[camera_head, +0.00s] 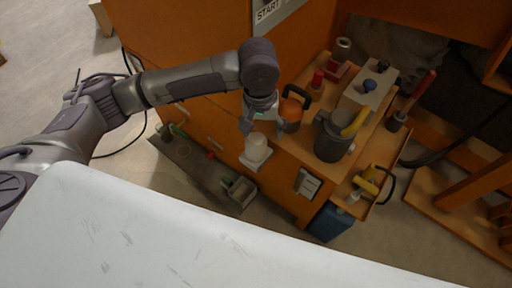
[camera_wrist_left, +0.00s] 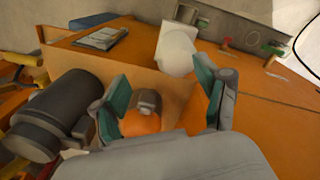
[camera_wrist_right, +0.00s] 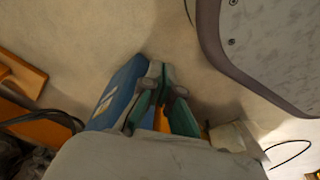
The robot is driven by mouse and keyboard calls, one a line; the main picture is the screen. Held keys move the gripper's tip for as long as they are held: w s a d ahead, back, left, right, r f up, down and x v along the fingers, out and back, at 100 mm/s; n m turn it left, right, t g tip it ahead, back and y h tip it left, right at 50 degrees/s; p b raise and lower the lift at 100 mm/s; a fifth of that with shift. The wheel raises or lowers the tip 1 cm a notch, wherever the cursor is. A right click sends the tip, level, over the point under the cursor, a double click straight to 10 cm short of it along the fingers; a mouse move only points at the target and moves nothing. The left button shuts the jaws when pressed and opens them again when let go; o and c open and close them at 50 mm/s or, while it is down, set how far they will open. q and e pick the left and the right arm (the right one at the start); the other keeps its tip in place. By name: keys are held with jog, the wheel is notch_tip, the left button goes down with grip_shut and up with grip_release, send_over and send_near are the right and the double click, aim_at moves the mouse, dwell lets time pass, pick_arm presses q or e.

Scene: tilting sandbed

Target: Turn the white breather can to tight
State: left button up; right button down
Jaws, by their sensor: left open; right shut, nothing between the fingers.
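The white breather can (camera_head: 257,148) sits on a pale bracket on the orange cabinet's side, above a grey floor tray. It also shows in the left wrist view (camera_wrist_left: 177,50), beyond the fingertips. My left gripper (camera_head: 264,125) is open just above the can, with its fingers apart (camera_wrist_left: 160,78) and nothing held. I cannot tell whether a finger touches the can. My right gripper (camera_wrist_right: 158,72) is shut and empty, low over the floor by a blue container (camera_wrist_right: 118,92).
An orange container with a dark handle (camera_head: 291,106) stands close beside my left gripper. A dark grey can (camera_head: 331,145) with a yellow handle stands to its right on the wooden shelf. The grey floor tray (camera_head: 190,172) lies below. The blue container (camera_head: 330,223) stands at the cabinet's foot.

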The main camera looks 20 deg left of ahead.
aim_at(256, 147)
pick_arm(q)
jog(key=shift+w+a+r+n+y, duration=0.15)
jog(key=shift+w+a+r+n, duration=0.2)
jog(key=shift+a, duration=0.2)
jog(key=shift+w+a+r+n+y, duration=0.2)
jog(key=shift+a+n, duration=0.15)
jog(key=shift+a, duration=0.15)
jog(key=shift+f, duration=0.2)
notch_tip(256, 147, down, 12)
jog(key=b, duration=0.3)
jog(key=shift+f, duration=0.65)
pick_arm(e)
jog(key=w+r, duration=0.4)
jog(key=r, duration=0.4)
jog(key=shift+w+a+r+t, duration=0.15)
jog(key=shift+w+a+t, duration=0.15)
jog(key=shift+w+a, duration=0.05)
pick_arm(q)
jog(key=shift+c, duration=0.3)
jog(key=c, duration=0.8)
jog(key=shift+r, duration=0.1)
pick_arm(e)
jog(key=shift+r, duration=0.1)
